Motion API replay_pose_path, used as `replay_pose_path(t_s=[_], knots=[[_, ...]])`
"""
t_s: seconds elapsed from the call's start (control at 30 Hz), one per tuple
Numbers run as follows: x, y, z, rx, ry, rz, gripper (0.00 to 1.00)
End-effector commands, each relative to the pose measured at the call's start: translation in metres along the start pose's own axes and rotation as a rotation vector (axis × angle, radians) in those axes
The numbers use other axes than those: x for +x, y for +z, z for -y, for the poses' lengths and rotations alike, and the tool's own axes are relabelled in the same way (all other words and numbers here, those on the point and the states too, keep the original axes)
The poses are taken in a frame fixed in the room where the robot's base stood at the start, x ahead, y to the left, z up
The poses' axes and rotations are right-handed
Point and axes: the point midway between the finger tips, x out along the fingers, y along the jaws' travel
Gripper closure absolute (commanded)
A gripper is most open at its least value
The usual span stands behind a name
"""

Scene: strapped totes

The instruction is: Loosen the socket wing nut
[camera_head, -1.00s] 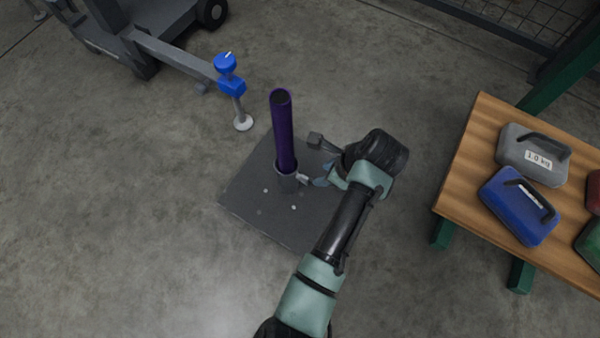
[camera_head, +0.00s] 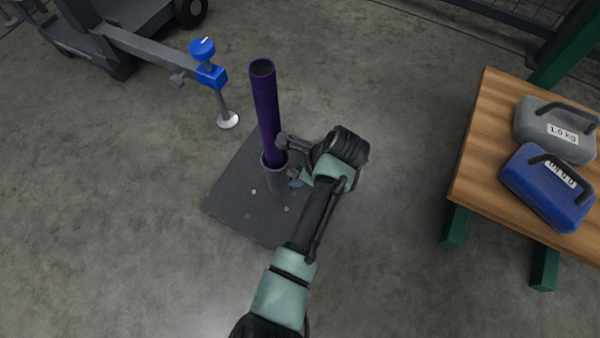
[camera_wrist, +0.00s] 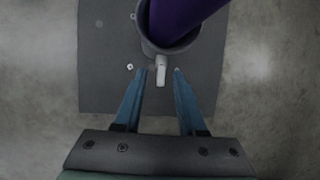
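A purple tube (camera_head: 265,110) stands upright in a short grey socket (camera_head: 273,172) on a dark square base plate (camera_head: 238,208). In the wrist view the purple tube (camera_wrist: 182,15) rises from the round socket rim (camera_wrist: 150,45). The light grey wing nut (camera_wrist: 161,70) sticks out of the socket's side towards my gripper (camera_wrist: 160,76). My gripper's two blue fingers are open. Their tips lie on either side of the wing nut, with visible gaps between. I cannot tell whether they are level with it in height. In the head view my wrist hides the wing nut.
A wooden bench (camera_head: 475,150) with green legs stands at the right, holding a grey weight (camera_head: 553,130) and a blue weight (camera_head: 548,187). A wheeled grey frame with a blue clamp (camera_head: 211,75) and a footed post (camera_head: 227,118) stands at upper left. Floor between plate and bench is clear.

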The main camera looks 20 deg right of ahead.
Motion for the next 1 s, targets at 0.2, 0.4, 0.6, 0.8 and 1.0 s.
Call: replay_pose_path(t_s=[0.2, 0.4, 0.6, 0.8, 1.0], knots=[[0.0032, 0.0003, 0.0003, 0.0, -0.001, 0.0, 0.6], [0.0029, 0.0004, 0.0002, 0.0, 0.0, 0.0, 0.69], [0.003, 0.0003, 0.0001, 0.0, 0.0, 0.0, 1.0], [0.003, 0.0002, -0.0001, 0.0, 0.001, 0.0, 1.0], [0.0012, 0.0006, -0.001, -0.006, -0.009, -0.001, 1.0]])
